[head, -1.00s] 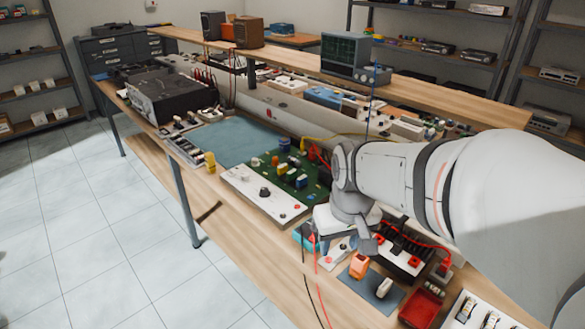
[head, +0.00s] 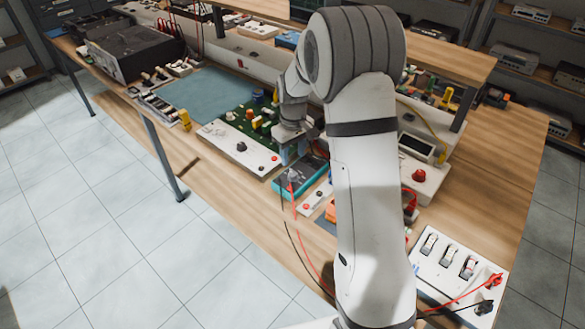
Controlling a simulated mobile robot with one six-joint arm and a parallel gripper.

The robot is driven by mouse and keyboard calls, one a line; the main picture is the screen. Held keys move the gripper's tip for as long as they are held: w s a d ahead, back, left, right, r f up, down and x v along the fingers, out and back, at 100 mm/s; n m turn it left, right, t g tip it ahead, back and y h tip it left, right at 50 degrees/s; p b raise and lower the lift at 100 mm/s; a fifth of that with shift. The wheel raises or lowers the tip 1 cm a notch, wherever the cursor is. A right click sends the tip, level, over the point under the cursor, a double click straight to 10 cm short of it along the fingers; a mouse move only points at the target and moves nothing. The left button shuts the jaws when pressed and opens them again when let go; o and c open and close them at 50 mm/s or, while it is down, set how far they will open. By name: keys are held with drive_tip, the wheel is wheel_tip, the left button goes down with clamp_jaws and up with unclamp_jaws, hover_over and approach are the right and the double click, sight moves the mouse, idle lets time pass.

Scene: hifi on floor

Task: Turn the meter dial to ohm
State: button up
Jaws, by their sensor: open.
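The meter (head: 313,168), a dark device with a teal case, lies near the front edge of the bench, left of my arm. A pale grey knob-like part (head: 292,176) shows at its near left end; I cannot tell whether this is the dial, and no dial marks are readable. My gripper (head: 293,152) is open and points down over the meter's left part. Its fingers are small and partly hidden, so I cannot tell whether they touch anything. Red and black leads (head: 296,210) run from the meter down over the bench edge.
Left of the meter is a white panel with a black knob (head: 242,147) and a green circuit board (head: 245,122). My arm hides much of the bench to the right. A white panel with several switches (head: 450,250) and a box with a red knob (head: 419,176) are on the right.

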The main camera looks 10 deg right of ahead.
sight(293, 174)
wheel_tip(293, 174, down, 7)
drive_tip(key=shift+f+p, duration=0.2)
drive_tip(key=shift+p, duration=0.3)
